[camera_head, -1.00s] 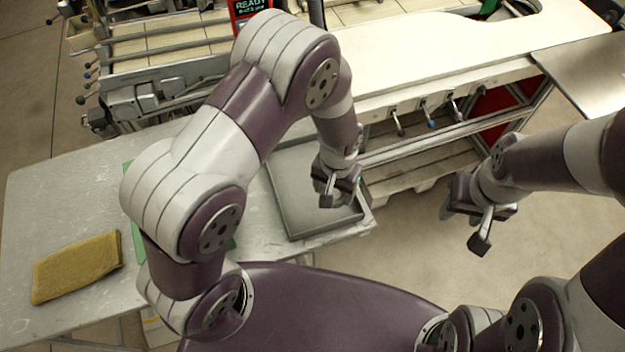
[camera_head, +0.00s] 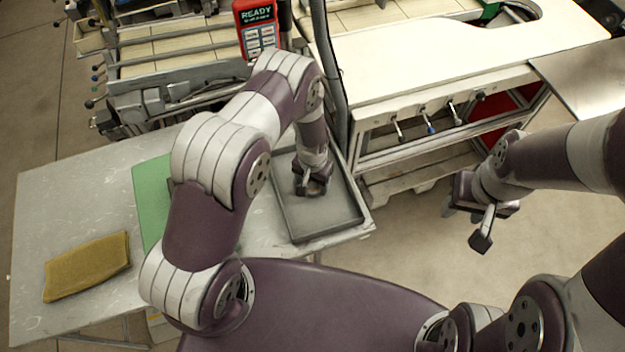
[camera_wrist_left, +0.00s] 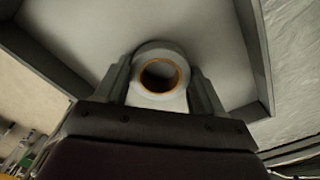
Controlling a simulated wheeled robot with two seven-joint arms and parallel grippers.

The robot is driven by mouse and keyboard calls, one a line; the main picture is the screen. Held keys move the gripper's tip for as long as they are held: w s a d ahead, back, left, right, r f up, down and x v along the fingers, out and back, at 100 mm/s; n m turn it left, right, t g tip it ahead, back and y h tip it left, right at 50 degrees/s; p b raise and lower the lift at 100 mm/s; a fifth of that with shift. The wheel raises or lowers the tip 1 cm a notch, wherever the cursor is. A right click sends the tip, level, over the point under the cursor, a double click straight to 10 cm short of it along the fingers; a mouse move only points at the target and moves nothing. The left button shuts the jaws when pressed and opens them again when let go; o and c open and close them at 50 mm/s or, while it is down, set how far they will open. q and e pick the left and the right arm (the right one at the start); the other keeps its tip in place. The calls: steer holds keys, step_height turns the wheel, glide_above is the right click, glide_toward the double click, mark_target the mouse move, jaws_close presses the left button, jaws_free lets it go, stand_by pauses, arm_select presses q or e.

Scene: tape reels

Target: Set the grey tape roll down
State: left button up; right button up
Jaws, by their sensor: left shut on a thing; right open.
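The grey tape roll (camera_wrist_left: 160,54) shows in the left wrist view as a pale ring with an orange-brown core. It sits between the two fingers of my left gripper (camera_head: 313,189), which is shut on it. In the head view this gripper is over the grey tray (camera_head: 338,212), inside its rim, and mostly hides the roll. The tray floor and walls also show around the roll in the left wrist view (camera_wrist_left: 245,50). I cannot tell whether the roll touches the tray floor. My right gripper (camera_head: 464,226) is open and empty, over the floor to the right of the table.
The tray stands on the right end of a grey table (camera_head: 50,210). A folded mustard cloth (camera_head: 88,266) and a green mat (camera_head: 150,196) lie to the left. A white-topped bench (camera_head: 430,55) and a red READY panel (camera_head: 257,28) stand behind.

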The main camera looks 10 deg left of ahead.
arm_select(q)
steer(key=o, duration=1)
steer(key=shift+r, duration=0.25)
step_height(320, 180, up, 11)
steer(key=b, duration=0.2)
step_height(320, 180, up, 12)
steer(key=n+t, duration=0.1)
steer(key=n, duration=0.1)
glide_above(313, 188)
steer(key=s+a, duration=0.4)
steer(key=s, duration=0.3)
steer(key=shift+s+a+r, duration=0.3)
steer(key=shift+s+r, duration=0.25)
steer(key=shift+s, duration=0.65)
steer(key=shift+s+a+r, duration=0.35)
steer(key=shift+s+r, duration=0.2)
steer(key=shift+s, duration=0.6)
steer(key=shift+s+a+r, duration=0.3)
steer(key=shift+s+r, duration=0.25)
steer(key=shift+s, duration=0.65)
